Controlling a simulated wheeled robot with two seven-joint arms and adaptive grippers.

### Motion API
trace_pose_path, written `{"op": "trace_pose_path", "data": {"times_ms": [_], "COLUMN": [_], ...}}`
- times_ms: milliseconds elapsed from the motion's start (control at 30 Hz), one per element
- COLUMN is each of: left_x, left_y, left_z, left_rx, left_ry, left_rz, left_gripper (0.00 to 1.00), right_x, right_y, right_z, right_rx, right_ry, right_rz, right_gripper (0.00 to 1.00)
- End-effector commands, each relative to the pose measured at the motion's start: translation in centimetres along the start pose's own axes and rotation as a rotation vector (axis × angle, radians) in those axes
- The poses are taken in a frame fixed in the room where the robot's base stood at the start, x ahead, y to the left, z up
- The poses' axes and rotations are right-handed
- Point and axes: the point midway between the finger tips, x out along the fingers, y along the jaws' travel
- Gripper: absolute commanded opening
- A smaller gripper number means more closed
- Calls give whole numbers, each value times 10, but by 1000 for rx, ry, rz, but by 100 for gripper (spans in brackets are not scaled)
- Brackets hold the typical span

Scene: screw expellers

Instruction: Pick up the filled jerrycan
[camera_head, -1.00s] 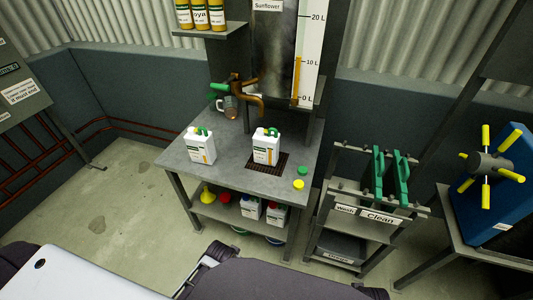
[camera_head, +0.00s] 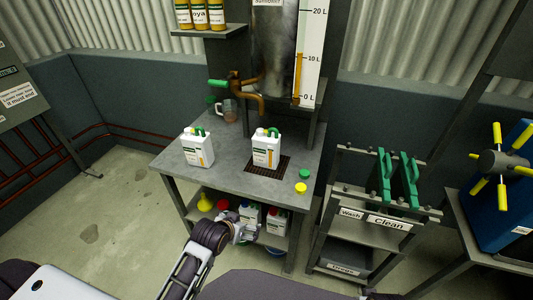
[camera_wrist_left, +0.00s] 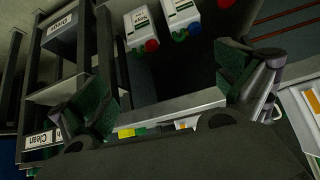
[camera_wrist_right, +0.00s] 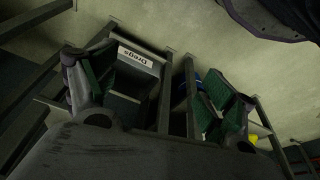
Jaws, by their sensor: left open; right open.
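Two white jerrycans with green handles stand upright on the grey table in the head view. One jerrycan (camera_head: 197,150) is at the left; the other (camera_head: 266,151) stands by the dark grate, below the brass tap (camera_head: 252,98). I cannot tell their fill levels. My left gripper (camera_head: 243,230) is open and empty, in front of the table and below its top. In the left wrist view its open fingers (camera_wrist_left: 170,90) face the table edge, with part of a white can at the right. My right gripper (camera_wrist_right: 155,90) is open and empty in its wrist view, facing the lower rack.
A green cap (camera_head: 305,174) and yellow cap (camera_head: 301,188) lie on the table's right. The lower shelf holds more white cans (camera_head: 277,219) and a yellow funnel (camera_head: 205,203). A rack with green holders (camera_head: 384,177) stands right, above a "Dregs" bin (camera_wrist_right: 134,75).

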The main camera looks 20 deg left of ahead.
Motion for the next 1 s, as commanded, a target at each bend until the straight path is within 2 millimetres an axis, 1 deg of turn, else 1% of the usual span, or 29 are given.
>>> {"op": "trace_pose_path", "data": {"times_ms": [33, 167, 267, 400, 600, 800, 900, 1000], "left_x": [2, 5, 8, 11, 11, 8, 5, 2], "left_y": [-1, -5, -7, -11, -16, -20, -21, -22], "left_z": [-10, -37, -60, -92, -134, -170, -186, -197], "left_rx": [-5, -16, -25, -35, -47, -58, -63, -65], "left_ry": [36, 136, 223, 349, 519, 679, 755, 813], "left_rz": [-3, -11, -17, -26, -38, -47, -51, -54], "left_gripper": [100, 100, 100, 100, 100, 100, 100, 100], "right_x": [10, 33, 56, 88, 132, 170, 187, 199], "right_y": [0, -2, -2, -4, -5, -7, -7, -8], "right_z": [3, 11, 20, 36, 62, 92, 108, 121], "right_rx": [-1, -3, -4, -6, -10, -13, -15, -16], "right_ry": [-4, -8, -15, -23, -36, -48, -54, -58], "right_rz": [-1, -2, -4, -6, -8, -10, -11, -11], "right_gripper": [84, 84, 84, 84, 84, 84, 84, 84]}}
